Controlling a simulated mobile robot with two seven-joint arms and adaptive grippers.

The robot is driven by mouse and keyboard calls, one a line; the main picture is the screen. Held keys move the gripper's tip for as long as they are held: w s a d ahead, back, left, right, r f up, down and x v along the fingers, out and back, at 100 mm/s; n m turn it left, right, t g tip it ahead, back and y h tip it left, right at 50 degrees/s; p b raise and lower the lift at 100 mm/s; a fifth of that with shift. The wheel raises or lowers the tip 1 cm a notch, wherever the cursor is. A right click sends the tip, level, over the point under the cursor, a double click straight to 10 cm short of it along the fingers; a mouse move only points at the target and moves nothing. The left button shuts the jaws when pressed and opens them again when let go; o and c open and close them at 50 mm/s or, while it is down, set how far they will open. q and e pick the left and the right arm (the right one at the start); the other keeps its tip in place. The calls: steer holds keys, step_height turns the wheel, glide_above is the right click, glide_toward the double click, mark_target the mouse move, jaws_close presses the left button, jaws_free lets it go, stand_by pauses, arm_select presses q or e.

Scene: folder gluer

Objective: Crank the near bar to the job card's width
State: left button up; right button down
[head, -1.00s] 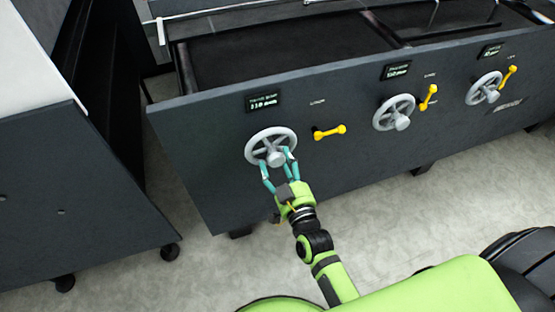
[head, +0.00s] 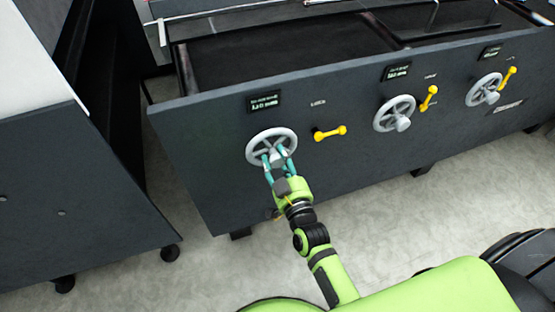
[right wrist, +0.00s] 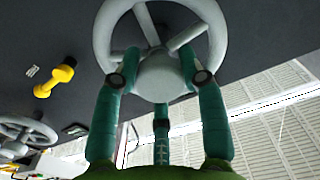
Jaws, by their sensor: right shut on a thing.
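The left handwheel (head: 271,134), light grey with spokes and a hub, sits on the dark machine panel (head: 215,165). My right gripper (head: 277,160) is shut on its hub; the right wrist view shows the teal fingers on both sides of the hub (right wrist: 160,77). A small display (head: 264,101) sits above this wheel, its digits too blurred to read. A yellow lever (head: 330,133) stands beside the wheel, lying nearly level. The job card cannot be made out. My left gripper is not in view.
Two more handwheels (head: 394,113) (head: 484,89) with yellow levers (head: 429,98) (head: 507,77) and displays are to the right. A dark cabinet (head: 80,190) on casters stands at the left. Pale floor (head: 400,215) lies clear before the machine.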

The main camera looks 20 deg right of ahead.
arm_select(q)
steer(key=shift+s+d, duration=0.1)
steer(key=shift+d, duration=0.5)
arm_select(e)
steer(key=shift+f, duration=0.25)
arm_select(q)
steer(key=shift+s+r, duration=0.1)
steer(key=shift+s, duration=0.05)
arm_select(e)
steer(key=shift+s+m, duration=0.1)
steer(key=shift+m, duration=0.2)
